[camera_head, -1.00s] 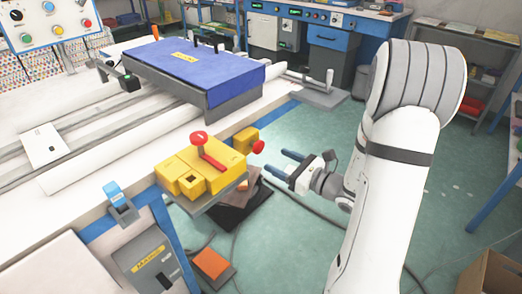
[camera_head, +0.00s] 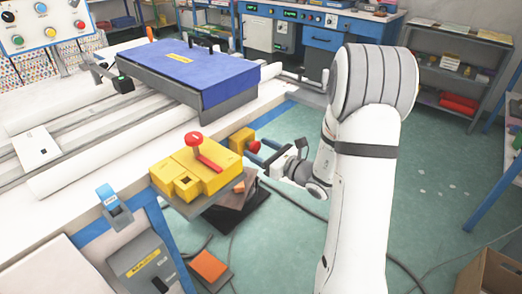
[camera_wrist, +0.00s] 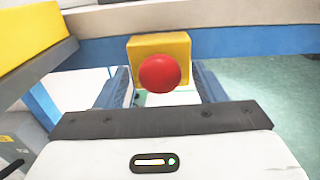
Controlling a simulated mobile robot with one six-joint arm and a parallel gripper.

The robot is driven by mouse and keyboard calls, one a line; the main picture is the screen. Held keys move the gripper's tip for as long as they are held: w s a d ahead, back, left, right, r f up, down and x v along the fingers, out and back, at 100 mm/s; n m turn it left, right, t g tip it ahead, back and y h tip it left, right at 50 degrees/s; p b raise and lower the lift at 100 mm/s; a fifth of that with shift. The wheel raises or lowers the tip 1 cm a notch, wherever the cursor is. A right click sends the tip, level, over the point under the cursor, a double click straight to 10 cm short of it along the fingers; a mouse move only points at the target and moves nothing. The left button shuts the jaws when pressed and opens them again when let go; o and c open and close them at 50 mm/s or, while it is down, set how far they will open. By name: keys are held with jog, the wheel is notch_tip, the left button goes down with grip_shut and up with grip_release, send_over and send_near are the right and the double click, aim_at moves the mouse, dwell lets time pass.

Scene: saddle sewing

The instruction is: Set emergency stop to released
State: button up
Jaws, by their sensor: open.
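The emergency stop is a red round button (camera_wrist: 160,73) on a small yellow box (camera_wrist: 178,44) fixed at the table's side edge. In the head view the red button (camera_head: 254,147) faces right, toward my gripper, with its yellow box (camera_head: 240,138) behind it. My gripper (camera_head: 262,152) is open, its blue fingers pointing at the button. In the wrist view my open fingers (camera_wrist: 160,88) stand left and right of the button, with a gap on each side. I cannot tell whether the button is pushed in or out.
A larger yellow box (camera_head: 205,178) with a red lever (camera_head: 208,160) sits close by on a grey bracket. The white table (camera_head: 125,155) carries a blue padded block (camera_head: 190,70). An orange pedal (camera_head: 208,267) lies on the floor. Open floor is at the right.

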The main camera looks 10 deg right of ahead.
jog(key=c, duration=1.3)
jog(key=shift+s+d+f, duration=0.1)
jog(key=shift+s+d, duration=0.1)
jog(key=shift+d, duration=0.2)
jog(key=shift+c, duration=0.3)
jog(key=shift+s, duration=0.3)
jog(key=o, duration=1.4)
jog(key=shift+c, duration=0.2)
jog(key=shift+s+d, duration=0.1)
jog(key=shift+s, duration=0.05)
jog(key=v, duration=0.7)
jog(key=shift+s, duration=0.15)
jog(key=shift+d, duration=0.1)
